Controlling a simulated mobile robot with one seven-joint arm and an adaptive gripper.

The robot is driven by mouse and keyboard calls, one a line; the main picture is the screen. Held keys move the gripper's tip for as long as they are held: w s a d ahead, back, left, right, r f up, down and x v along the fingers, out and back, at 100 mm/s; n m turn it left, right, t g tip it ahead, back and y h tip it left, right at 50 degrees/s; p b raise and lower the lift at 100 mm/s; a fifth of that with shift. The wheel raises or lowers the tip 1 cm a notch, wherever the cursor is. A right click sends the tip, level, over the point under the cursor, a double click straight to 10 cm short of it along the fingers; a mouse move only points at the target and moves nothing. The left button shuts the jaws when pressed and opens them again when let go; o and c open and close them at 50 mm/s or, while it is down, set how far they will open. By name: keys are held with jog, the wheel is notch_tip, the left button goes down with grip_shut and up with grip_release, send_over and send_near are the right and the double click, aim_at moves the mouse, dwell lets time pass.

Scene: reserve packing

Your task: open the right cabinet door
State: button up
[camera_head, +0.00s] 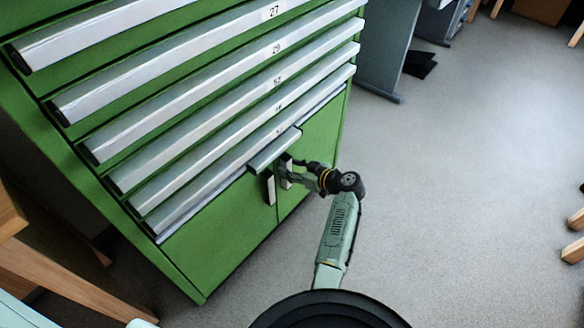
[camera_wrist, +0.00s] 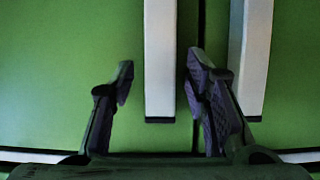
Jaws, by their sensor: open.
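The green right cabinet door (camera_head: 318,140) and the left door (camera_head: 225,238) are both closed, with a narrow dark gap between them. Each has a pale upright bar handle: the left door's handle (camera_head: 270,189) is clear, while the right one is partly hidden by my gripper (camera_head: 290,173). In the wrist view, my gripper (camera_wrist: 160,72) is open. One handle (camera_wrist: 159,60) stands between its fingers, with the other handle (camera_wrist: 252,60) outside them. From the head view, the straddled one appears to be the right door's handle. I cannot tell whether a finger touches it.
Several green drawers with long silver pulls (camera_head: 190,110) sit above the doors; the lowest middle pull (camera_head: 274,150) juts out just above the handles. Grey floor (camera_head: 450,190) is open to the right. Wooden legs stand at the left (camera_head: 75,290) and right edge (camera_head: 575,250).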

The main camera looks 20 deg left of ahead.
jog(key=shift+c, duration=0.4)
grip_shut()
dwell(0.4)
